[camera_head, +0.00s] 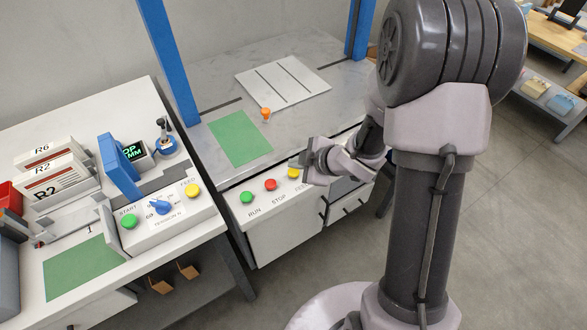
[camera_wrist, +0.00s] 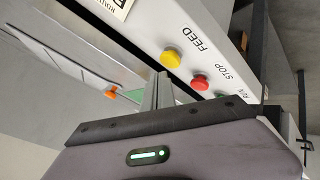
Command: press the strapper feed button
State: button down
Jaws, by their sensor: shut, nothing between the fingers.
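Two panels each have a yellow button marked FEED. One yellow button (camera_head: 193,190) is on the left bench's panel, right of a blue knob (camera_head: 160,207) and a green START button (camera_head: 129,221). The other yellow button (camera_head: 293,173) is on the right bench's front panel and also shows in the wrist view (camera_wrist: 171,58). My gripper (camera_head: 308,160) is shut and empty, close to the right bench's yellow button and partly covering its label. In the wrist view my fingertips (camera_wrist: 162,92) are below that button; contact cannot be told.
The right panel also has a red STOP button (camera_head: 270,184) and a green RUN button (camera_head: 246,197). Blue posts (camera_head: 168,60) rise from that bench. An orange-topped piece (camera_head: 266,113) stands by a green mat (camera_head: 240,138). Paper stacks (camera_head: 55,172) are on the left bench.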

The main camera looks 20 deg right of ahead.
aim_at(296, 173)
notch_tip(296, 173, up, 5)
jog(key=p, duration=0.5)
jog(key=shift+r, duration=0.1)
dwell(0.6)
